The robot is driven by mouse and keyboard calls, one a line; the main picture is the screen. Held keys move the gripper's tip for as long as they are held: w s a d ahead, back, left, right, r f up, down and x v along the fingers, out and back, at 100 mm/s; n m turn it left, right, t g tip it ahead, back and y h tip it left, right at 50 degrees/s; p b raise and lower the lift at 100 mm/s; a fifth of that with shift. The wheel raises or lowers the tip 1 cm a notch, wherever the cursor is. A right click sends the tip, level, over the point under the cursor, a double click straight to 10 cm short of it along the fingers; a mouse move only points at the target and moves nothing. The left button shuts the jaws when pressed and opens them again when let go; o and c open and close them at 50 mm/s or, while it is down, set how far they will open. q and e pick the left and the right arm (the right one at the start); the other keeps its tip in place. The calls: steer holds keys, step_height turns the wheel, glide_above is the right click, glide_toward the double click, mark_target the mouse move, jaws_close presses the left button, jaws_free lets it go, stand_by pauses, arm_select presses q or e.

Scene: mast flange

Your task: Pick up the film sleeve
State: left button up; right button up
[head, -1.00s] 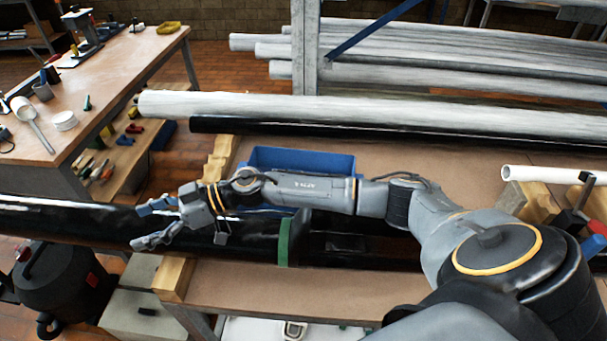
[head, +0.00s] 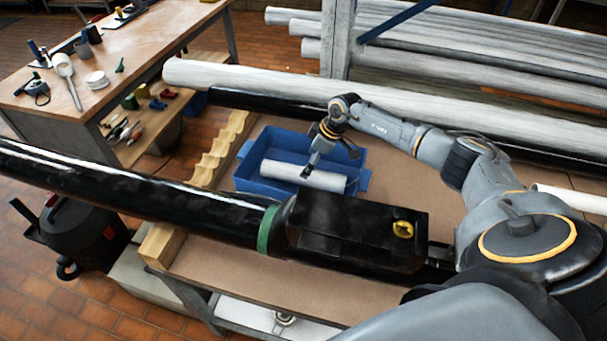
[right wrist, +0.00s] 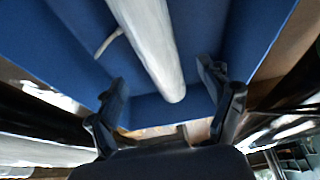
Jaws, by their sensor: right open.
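The film sleeve, a white cylinder (head: 283,169), lies in the blue tray (head: 253,187) on the bench. In the right wrist view the sleeve (right wrist: 152,45) runs from the top edge down to an end lying ahead of the fingers, between their lines. My right gripper (head: 330,165) is over the tray, pointing down above the sleeve's right part; it is open and empty. Its spread fingers (right wrist: 165,82) also show in the right wrist view. It hides a little of the sleeve, and I cannot tell the exact gap. My left gripper is not in view.
A long black pole with a green band (head: 267,229) and a dark box-like end section lies in front of the tray. A white pole (head: 240,78) and a black pole lie behind it. A wooden cradle (head: 222,150) stands left of the tray. Bare bench shows around the tray.

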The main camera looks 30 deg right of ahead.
mark_target(284, 172)
steer(key=shift+x, duration=0.9)
steer(key=shift+w+a+f, duration=0.15)
steer(key=shift+a+f, duration=0.05)
steer(key=shift+f, duration=0.3)
steer(key=x, duration=0.3)
steer(key=shift+w+f+p, duration=0.15)
steer(key=shift+f+p, duration=0.1)
steer(key=shift+p, duration=0.05)
steer(key=shift+w+a+f, duration=0.1)
steer(key=shift+w+f, duration=0.05)
steer(key=shift+f, duration=0.25)
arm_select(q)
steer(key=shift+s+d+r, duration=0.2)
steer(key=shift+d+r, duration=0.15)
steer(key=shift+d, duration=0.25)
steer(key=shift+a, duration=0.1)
arm_select(e)
steer(key=c, duration=1.2)
